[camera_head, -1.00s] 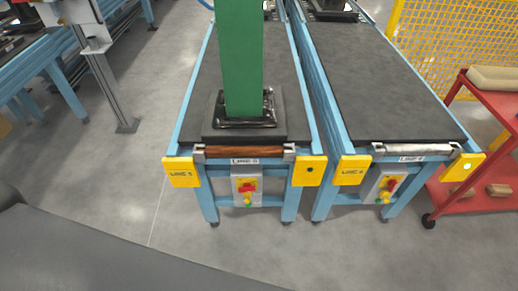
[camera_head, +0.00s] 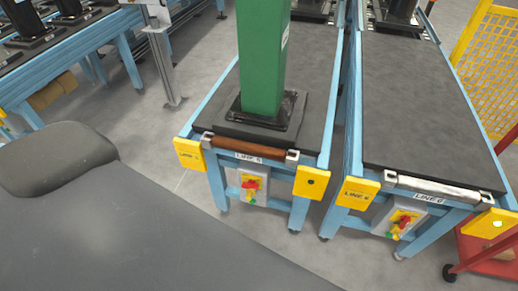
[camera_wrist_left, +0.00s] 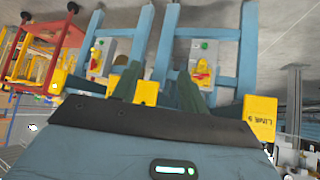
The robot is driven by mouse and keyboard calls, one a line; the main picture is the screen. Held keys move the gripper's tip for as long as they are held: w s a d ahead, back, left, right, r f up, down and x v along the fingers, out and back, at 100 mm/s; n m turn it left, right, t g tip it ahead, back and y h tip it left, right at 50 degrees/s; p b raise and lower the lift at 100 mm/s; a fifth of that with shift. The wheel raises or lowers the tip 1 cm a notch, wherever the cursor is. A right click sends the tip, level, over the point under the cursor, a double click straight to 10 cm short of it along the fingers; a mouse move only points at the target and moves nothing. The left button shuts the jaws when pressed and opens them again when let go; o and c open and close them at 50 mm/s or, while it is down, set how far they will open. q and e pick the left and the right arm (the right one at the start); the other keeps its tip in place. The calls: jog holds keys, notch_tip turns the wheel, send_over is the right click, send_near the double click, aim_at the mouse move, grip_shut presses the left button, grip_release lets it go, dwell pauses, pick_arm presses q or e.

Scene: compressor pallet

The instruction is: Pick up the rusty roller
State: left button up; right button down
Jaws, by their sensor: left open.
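The rusty roller (camera_head: 248,146) is a brown bar across the near end of the left of two blue-framed conveyors, seated between two grey end brackets in the head view. I cannot make it out in the left wrist view. My left gripper (camera_wrist_left: 158,88) shows in the left wrist view with its fingers apart and nothing between them. Conveyor legs and control boxes are beyond it, and the view is turned over. Neither gripper shows in the head view.
A green column (camera_head: 263,60) stands on a black base on the left conveyor (camera_head: 315,85), behind the roller. Yellow plates (camera_head: 311,182) flank the conveyor end. The right conveyor (camera_head: 420,100) has a silver roller (camera_head: 437,188). A red cart (camera_head: 490,255) stands at right.

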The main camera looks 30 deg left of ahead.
pick_arm(q)
jog(key=w+d+r+m+t+h+b, duration=0.25)
jog(key=w+r+m, duration=0.3)
jog(key=w, duration=0.45)
jog(key=w+d+r+m+t+h+b, duration=0.2)
jog(key=w+d+r+m+t+h, duration=0.25)
jog(key=w, duration=0.45)
jog(key=w+d+r+m+g+h+b, duration=0.35)
jog(key=r+m+h, duration=0.3)
jog(key=m, duration=0.85)
jog(key=m+g+y+b, duration=0.9)
jog(key=m+y, duration=0.7)
jog(key=m, duration=0.9)
send_near(250, 146)
notch_tip(250, 146, down, 2)
jog(key=shift+w+x, duration=0.25)
jog(key=shift+x, duration=1.4)
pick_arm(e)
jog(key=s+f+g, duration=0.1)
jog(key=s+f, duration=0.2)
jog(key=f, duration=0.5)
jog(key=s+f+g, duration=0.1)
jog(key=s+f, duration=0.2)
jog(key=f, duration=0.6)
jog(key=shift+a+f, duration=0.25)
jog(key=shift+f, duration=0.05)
